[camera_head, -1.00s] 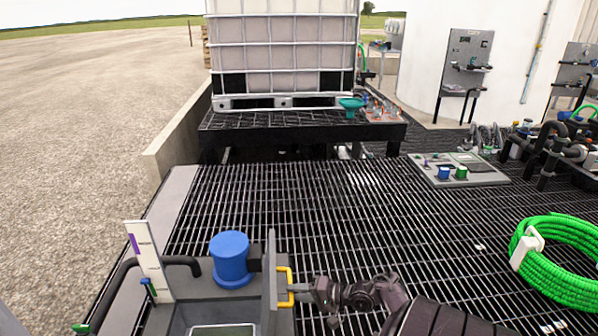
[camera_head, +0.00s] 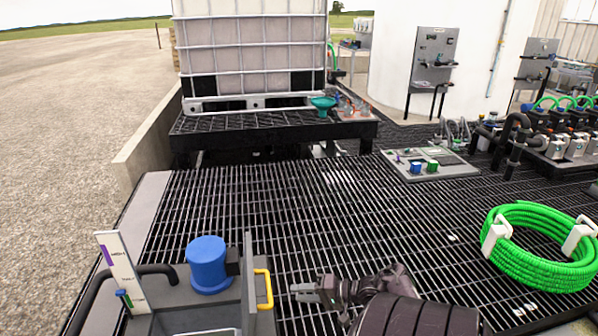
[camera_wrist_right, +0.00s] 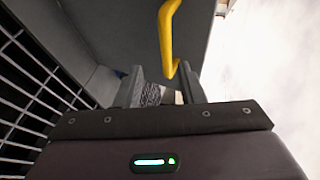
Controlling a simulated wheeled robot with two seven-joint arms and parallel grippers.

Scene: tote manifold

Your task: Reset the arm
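My right gripper (camera_head: 295,292) is at the lower middle of the head view, pointing left at a yellow handle (camera_head: 265,289). The handle is fixed to the upright grey panel (camera_head: 249,275) of a grey unit. A small gap shows between the fingertips and the handle. In the right wrist view the two fingers (camera_wrist_right: 160,75) stand apart with nothing held between them. The yellow handle (camera_wrist_right: 166,35) shows just beyond them there. My left gripper is not in view.
A blue cylinder (camera_head: 208,265) and a white marked gauge board (camera_head: 120,272) stand on the grey unit's left side. A coiled green hose (camera_head: 540,262) lies on the grating at right. A caged white tank (camera_head: 250,50) stands behind. The middle grating (camera_head: 270,215) is clear.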

